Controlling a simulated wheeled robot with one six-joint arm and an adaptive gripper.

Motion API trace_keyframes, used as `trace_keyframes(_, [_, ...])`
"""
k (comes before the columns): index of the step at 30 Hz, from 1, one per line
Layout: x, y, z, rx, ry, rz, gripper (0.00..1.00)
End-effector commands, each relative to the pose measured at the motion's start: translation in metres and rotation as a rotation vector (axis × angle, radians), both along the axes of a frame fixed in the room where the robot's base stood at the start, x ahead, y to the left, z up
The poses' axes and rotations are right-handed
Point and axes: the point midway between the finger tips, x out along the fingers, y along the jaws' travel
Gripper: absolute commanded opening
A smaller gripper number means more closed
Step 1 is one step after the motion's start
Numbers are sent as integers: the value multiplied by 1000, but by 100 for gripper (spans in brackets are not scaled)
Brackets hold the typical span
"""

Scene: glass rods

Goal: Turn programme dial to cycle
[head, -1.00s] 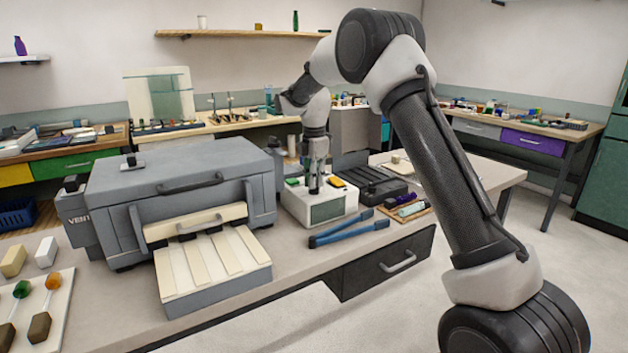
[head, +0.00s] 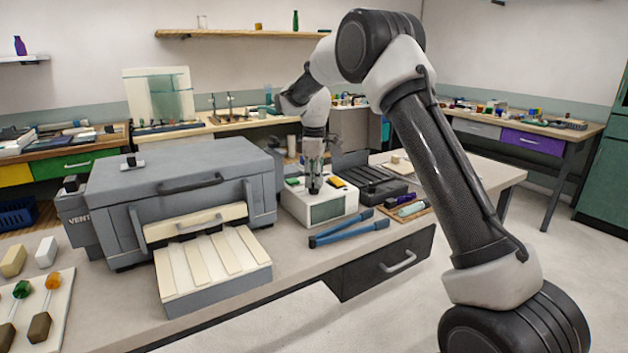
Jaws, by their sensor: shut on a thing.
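The white controller box (head: 331,211) stands on the bench, right of the grey kiln. It has a dark display on its front, a green button (head: 292,182) at the left of its top and a yellow button (head: 337,183) at the right. My gripper (head: 314,190) points straight down over the top of the box between the two buttons. Its fingers are shut on a small dark knob, which I take for the programme dial; the fingers mostly hide it. The dial's pointer and markings are too small or hidden to read.
The grey kiln (head: 185,165) with its handle stands left of the box. Blue tongs (head: 348,233) lie in front of it. A black case (head: 377,187) and a small tray of tubes (head: 410,209) are to the right. The bench front edge holds a drawer (head: 385,265).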

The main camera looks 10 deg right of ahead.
Motion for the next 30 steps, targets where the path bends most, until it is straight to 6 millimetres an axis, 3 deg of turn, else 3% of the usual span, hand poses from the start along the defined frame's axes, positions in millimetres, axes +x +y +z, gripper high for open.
trace_keyframes(30, [1,0,1,0,-2,-962,0])
